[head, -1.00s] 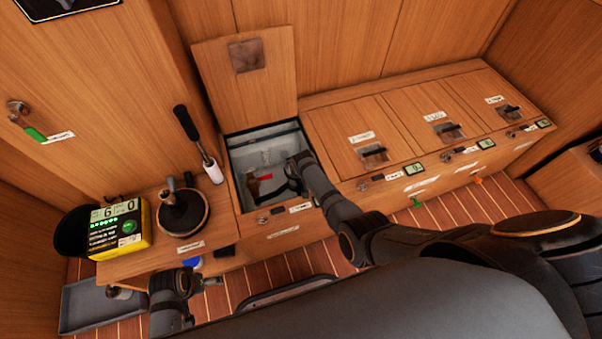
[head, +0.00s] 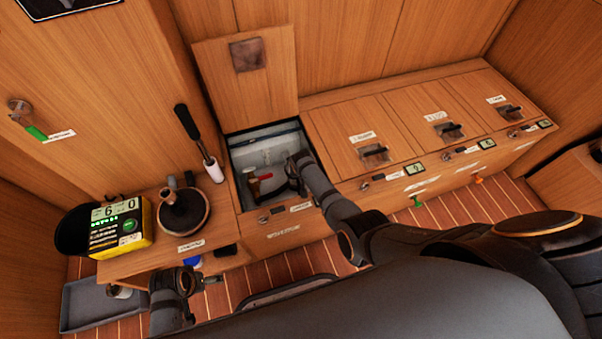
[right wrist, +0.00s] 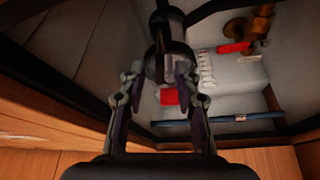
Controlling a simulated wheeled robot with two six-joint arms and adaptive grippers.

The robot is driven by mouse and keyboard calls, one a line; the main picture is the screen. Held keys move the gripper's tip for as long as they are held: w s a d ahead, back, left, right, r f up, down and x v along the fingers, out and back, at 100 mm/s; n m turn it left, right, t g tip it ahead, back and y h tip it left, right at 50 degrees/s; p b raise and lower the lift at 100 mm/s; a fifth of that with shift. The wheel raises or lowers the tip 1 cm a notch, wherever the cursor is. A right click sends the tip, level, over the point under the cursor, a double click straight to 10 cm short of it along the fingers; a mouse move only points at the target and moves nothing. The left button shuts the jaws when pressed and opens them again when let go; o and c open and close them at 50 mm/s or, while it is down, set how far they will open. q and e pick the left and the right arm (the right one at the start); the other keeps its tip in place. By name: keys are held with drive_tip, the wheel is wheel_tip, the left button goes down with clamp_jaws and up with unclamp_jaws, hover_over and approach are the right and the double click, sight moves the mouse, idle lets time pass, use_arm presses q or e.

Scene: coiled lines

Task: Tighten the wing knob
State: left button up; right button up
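In the right wrist view a dark round fitting with a thin upright fin, which looks like the wing knob (right wrist: 164,64), is on a dark shaft inside the open locker. My right gripper (right wrist: 160,80) has its fingers apart on either side of it. I see a gap beside the fin; whether a fingertip touches the round body is unclear. In the head view my right gripper (head: 289,187) reaches down into the open locker (head: 235,160), and the knob is too small to make out there. My left gripper (head: 212,281) hangs low, away from the locker; its fingers are unclear.
A brass valve with a red handle (right wrist: 235,47) sits close by in the locker. The raised lid (head: 245,85) stands behind. Closed lockers (head: 375,120) run to the right. A yellow meter (head: 120,228) and a round dark device (head: 183,212) are at left.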

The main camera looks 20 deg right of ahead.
drive_tip(key=shift+r, duration=0.1)
drive_tip(key=v, duration=0.7)
drive_tip(key=shift+s+r, duration=0.1)
drive_tip(key=shift+s, duration=0.1)
idle(0.3)
